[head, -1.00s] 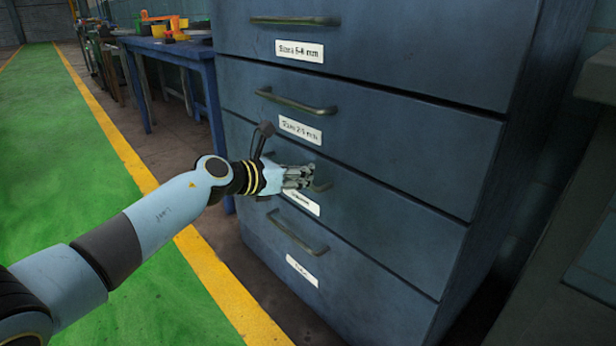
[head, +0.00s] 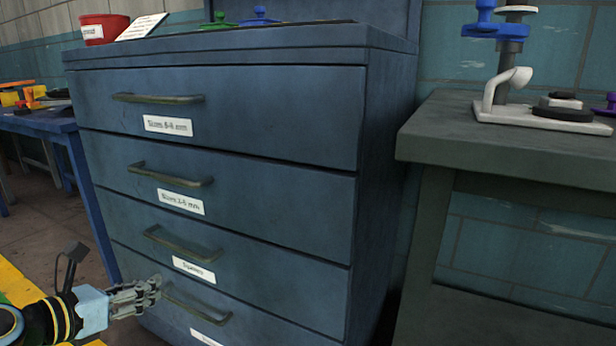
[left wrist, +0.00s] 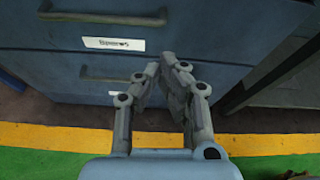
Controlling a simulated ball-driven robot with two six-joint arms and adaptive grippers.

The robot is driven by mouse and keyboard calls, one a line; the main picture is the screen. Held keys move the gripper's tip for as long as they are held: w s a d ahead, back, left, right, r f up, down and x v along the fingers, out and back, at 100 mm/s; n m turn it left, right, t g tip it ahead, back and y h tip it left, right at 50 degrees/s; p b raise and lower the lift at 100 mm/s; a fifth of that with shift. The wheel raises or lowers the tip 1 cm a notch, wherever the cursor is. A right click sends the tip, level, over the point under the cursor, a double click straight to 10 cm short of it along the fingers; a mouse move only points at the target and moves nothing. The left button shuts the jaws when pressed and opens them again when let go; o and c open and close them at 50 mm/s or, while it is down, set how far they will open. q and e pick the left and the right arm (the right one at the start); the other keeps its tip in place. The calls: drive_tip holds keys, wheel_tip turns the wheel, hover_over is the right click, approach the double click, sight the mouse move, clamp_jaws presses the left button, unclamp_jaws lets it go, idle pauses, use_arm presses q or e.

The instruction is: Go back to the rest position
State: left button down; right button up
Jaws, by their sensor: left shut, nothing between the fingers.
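My left gripper (head: 136,297) is at the lower left of the head view, in front of the lower part of a blue drawer cabinet (head: 270,205). Its fingers are shut with nothing between them. In the left wrist view the gripper (left wrist: 165,75) points at the cabinet's lower drawers (left wrist: 190,45), and the fingertips meet. The fingers look apart from the handles, though in the head view they overlap the left end of the bottom handle (head: 205,308). All the drawers look closed. My right gripper is not in view.
A grey bench (head: 500,140) with a white stand (head: 545,112) is at the right. A blue table (head: 45,122) is at the left. A red bin (head: 103,30) sits on the cabinet. Green floor with a yellow stripe (left wrist: 60,138) lies in front.

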use_arm(q)
drive_tip(key=s+a+f+n+g+y, duration=0.1)
drive_tip(key=s+f+n+g+y, duration=0.2)
drive_tip(key=s+f+n, duration=0.6)
drive_tip(key=s+f+n+g+y, duration=0.25)
drive_tip(key=s+f+n, duration=0.25)
drive_tip(key=s+n, duration=0.7)
drive_tip(key=s+a+f+n+g+y, duration=0.1)
drive_tip(key=s+f+n+g+y, duration=0.15)
drive_tip(key=s+f+n, duration=0.75)
drive_tip(key=s+d+n+g+h+p, duration=0.1)
drive_tip(key=s+n+g+p, duration=0.3)
drive_tip(key=s+p, duration=1.2)
drive_tip(key=s+d+n, duration=0.1)
drive_tip(key=s+n, duration=0.3)
drive_tip(key=s, duration=0.2)
drive_tip(key=shift+d+n+h, duration=0.3)
drive_tip(key=shift+d+h, duration=0.05)
drive_tip(key=shift+h, duration=0.05)
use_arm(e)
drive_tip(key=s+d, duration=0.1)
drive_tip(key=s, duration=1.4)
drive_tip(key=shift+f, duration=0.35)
